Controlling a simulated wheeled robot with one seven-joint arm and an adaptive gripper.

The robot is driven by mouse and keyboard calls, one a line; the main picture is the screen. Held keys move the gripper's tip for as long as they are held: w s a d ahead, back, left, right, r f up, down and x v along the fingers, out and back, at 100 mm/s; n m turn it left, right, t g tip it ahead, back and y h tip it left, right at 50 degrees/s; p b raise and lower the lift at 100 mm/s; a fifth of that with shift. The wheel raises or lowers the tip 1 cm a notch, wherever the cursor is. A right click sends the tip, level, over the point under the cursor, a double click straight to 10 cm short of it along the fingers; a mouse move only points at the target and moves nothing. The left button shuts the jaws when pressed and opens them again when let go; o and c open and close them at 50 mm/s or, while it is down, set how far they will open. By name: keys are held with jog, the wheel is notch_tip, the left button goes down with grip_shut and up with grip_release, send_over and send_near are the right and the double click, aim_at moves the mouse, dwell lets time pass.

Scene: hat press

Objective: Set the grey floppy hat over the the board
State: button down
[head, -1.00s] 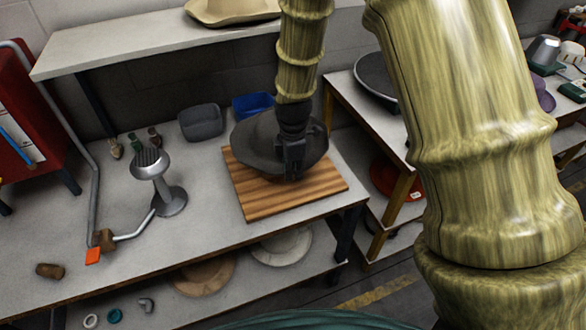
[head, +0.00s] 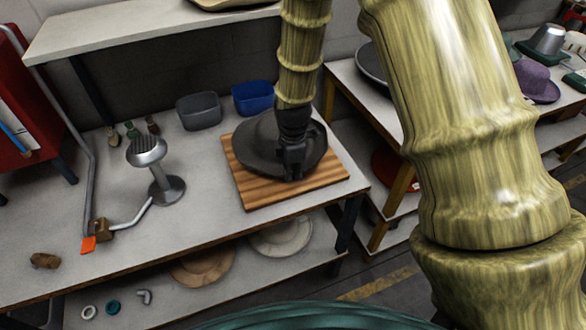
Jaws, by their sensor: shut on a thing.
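The grey floppy hat (head: 256,148) is dark grey and is over the wooden board (head: 262,197), covering much of its upper middle. I cannot tell whether the hat rests on the board or is just above it. The board lies flat near the right end of the workbench; its front strip and right corner show bare. My gripper (head: 292,172) points down at the hat's right part and is shut on it. My gripper and wrist hide part of the hat, and the fingertips are hard to make out.
A grey bin (head: 199,111) and a blue bin (head: 253,97) stand behind the board. A metal stand (head: 166,180) with a round head is to its left. Pale hats (head: 281,238) lie on the shelf below. A purple hat (head: 537,80) is on another table at right.

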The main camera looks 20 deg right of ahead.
jog(key=shift+f+b, duration=0.5)
jog(key=shift+f, duration=1.45)
dwell(0.4)
jog(key=c, duration=1.5)
grip_release()
jog(key=shift+r, duration=0.15)
notch_tip(320, 180, up, 12)
jog(key=shift+s+f, duration=0.1)
jog(key=shift+f, duration=0.05)
jog(key=shift+d, duration=0.1)
